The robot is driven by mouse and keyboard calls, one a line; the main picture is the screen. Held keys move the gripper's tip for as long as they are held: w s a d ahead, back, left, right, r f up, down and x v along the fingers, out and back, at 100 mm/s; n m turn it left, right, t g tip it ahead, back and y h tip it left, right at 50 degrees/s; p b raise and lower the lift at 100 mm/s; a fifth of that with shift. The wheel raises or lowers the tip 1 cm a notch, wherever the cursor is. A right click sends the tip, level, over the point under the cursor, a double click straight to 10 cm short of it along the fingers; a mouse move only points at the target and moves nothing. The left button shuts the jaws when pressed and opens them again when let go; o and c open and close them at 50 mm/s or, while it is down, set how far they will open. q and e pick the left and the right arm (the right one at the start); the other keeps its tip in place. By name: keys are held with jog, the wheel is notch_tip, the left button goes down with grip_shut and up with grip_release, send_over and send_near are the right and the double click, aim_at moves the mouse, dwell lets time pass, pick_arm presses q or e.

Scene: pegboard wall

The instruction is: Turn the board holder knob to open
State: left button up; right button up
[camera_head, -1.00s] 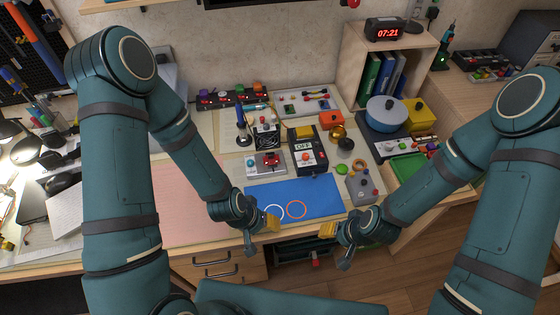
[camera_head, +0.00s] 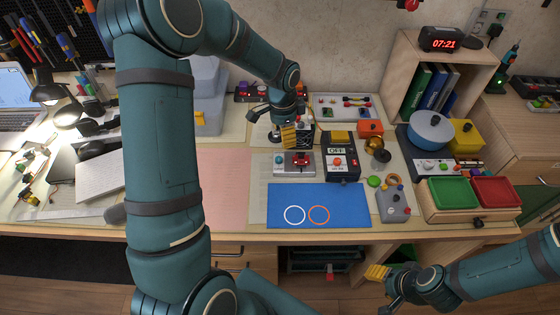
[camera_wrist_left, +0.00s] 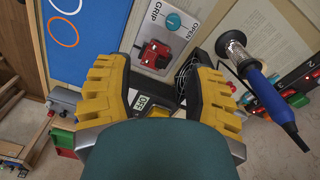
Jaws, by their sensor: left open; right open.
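The board holder (camera_head: 294,172) is a pale panel with a red clamp (camera_head: 302,159) and a small teal knob (camera_head: 279,160), on the bench behind the blue mat. In the left wrist view the knob (camera_wrist_left: 173,21) sits between the words GRIP and OPEN, with the red clamp (camera_wrist_left: 154,56) beside it. My left gripper (camera_head: 289,136) hangs near the holder's back edge. Its open, empty yellow fingers (camera_wrist_left: 160,70) point towards the panel, and the knob appears beyond them, apart from both. My right gripper (camera_head: 378,272) is open and empty in front of the bench.
A soldering iron (camera_wrist_left: 255,85) in its stand is close to my left gripper. A black meter (camera_head: 340,158) stands right of the holder. A grey knobbed box (camera_head: 393,206) and a blue mat (camera_head: 318,206) lie nearer the front. The pink mat (camera_head: 222,190) is clear.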

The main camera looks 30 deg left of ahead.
aim_at(279, 158)
pick_arm(q)
jog(key=shift+y, duration=0.3)
jog(key=f+b, duration=0.1)
jog(key=f, duration=0.3)
jog(key=a+f+b, duration=0.1)
jog(key=f, duration=0.3)
jog(key=a+f+b, duration=0.1)
jog(key=f, duration=0.3)
jog(key=shift+w+f, duration=0.1)
grip_shut()
